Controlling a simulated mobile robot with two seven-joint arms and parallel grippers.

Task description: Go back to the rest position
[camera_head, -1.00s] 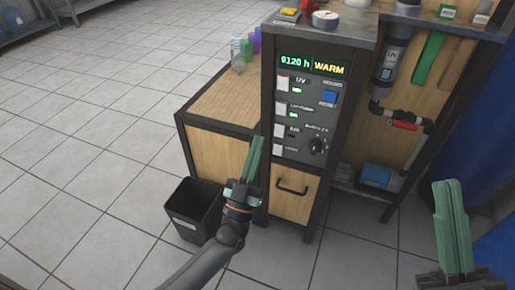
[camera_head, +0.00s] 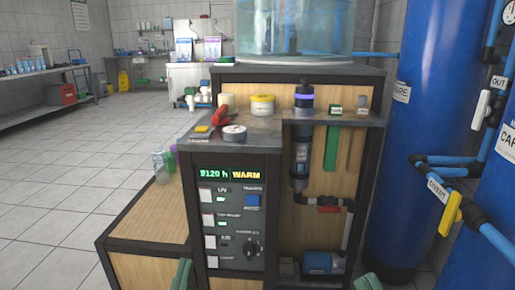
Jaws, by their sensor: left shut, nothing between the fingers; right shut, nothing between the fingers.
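Only the green fingertips of my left gripper (camera_head: 182,274) show, at the bottom edge of the head view, in front of the left side of the control panel. They are shut and empty. The rest of both arms is out of view. The control panel (camera_head: 232,228) of the rack shows "9120 h WARM" with lit green indicators.
A low wooden bench (camera_head: 150,215) with small bottles stands left. Tall blue tanks (camera_head: 425,120) and pipes stand right. Open tiled floor lies left.

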